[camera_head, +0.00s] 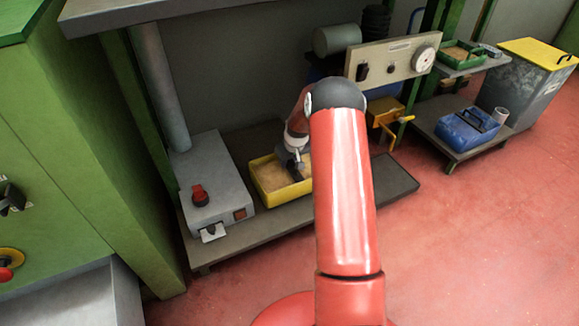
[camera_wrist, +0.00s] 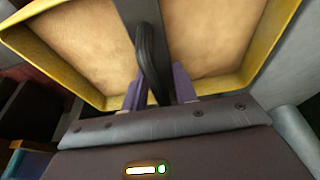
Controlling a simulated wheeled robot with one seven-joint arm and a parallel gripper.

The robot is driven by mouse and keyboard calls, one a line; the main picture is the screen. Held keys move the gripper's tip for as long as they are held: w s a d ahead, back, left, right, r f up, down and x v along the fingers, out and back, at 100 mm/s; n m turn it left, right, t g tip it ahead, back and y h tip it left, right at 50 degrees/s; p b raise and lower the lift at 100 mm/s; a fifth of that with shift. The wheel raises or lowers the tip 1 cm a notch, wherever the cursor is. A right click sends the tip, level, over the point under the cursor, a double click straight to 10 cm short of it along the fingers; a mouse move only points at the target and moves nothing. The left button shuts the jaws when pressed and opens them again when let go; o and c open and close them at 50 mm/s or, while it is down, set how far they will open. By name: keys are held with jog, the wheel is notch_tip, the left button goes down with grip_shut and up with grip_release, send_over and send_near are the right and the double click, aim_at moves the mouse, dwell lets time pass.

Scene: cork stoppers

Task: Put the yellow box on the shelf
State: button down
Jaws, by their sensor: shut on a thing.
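The yellow box (camera_head: 286,199) is an open tray with tan contents. It is at the low grey bench in the head view; I cannot tell whether it rests there or hangs just above. In the wrist view the box (camera_wrist: 62,78) fills the upper part, with a dark handle (camera_wrist: 146,45) across its middle. My gripper (camera_head: 296,170) is over the box, its purple fingers (camera_wrist: 158,88) on either side of the handle and shut on it. A grey shelf stand at the right has an upper shelf (camera_head: 478,66) and a lower shelf (camera_head: 427,122).
A grey machine box (camera_head: 222,190) with a red knob stands just left of the yellow box. A panel with a dial (camera_head: 395,62) is behind my arm. A green tray (camera_head: 462,60) and blue box (camera_head: 465,128) occupy the shelves. Red floor (camera_head: 480,220) is clear at right.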

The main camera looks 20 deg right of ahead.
jog(key=shift+f, duration=1.15)
jog(key=shift+f+b, duration=0.2)
jog(key=shift+b, duration=0.1)
jog(key=c, duration=1.1)
grip_release()
jog(key=shift+r, duration=0.1)
